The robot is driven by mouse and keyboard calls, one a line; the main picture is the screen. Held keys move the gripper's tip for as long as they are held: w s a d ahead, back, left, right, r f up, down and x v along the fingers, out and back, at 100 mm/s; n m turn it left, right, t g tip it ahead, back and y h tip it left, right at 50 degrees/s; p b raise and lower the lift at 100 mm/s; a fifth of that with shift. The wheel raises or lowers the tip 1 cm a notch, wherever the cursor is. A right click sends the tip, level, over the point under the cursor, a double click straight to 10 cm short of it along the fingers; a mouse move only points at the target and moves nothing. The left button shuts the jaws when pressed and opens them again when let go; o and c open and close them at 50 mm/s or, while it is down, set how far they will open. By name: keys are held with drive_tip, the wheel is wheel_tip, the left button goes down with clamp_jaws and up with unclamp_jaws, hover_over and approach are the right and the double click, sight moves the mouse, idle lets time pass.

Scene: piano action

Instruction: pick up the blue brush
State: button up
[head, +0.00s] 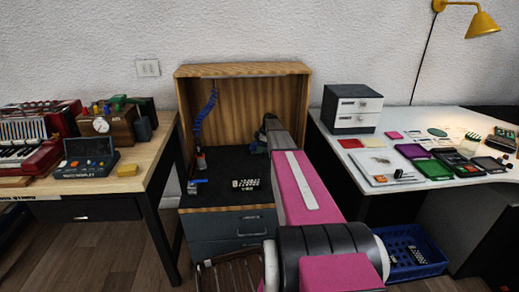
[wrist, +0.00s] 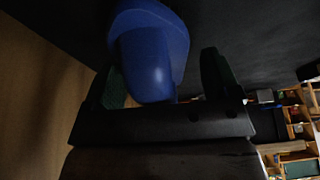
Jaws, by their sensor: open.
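In the wrist view a smooth blue object, which looks like the blue brush (wrist: 148,62), sits between the two fingers of my gripper (wrist: 161,62). The fingers are apart, one on each side of it. The left finger is close to it; a gap shows at the right finger. I cannot tell whether either touches it. In the head view my pink arm reaches into the open wooden cabinet (head: 243,69) and hides most of my gripper and what is there. A small dark bluish patch beside the arm's end is too small to identify.
A blue coiled cord (head: 205,108) hangs inside the cabinet at left. A small blue-and-white item (head: 196,187) and a dotted dark block (head: 246,184) lie on its dark floor. A blue crate (head: 412,270) stands at lower right.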

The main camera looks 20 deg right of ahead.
sight(256, 143)
drive_tip(key=shift+c, duration=0.3)
drive_tip(key=c, duration=1)
drive_tip(key=shift+r, duration=0.1)
drive_tip(key=shift+r, duration=0.5)
drive_tip(key=r, duration=0.3)
drive_tip(key=shift+s+a+r, duration=0.1)
drive_tip(key=shift+a+r, duration=0.15)
drive_tip(key=s+a+r, duration=0.2)
drive_tip(key=a+r, duration=0.4)
drive_tip(key=a, duration=0.4)
drive_tip(key=shift+s+a+r, duration=0.2)
drive_tip(key=shift+s+a, duration=0.15)
drive_tip(key=shift+s, duration=0.05)
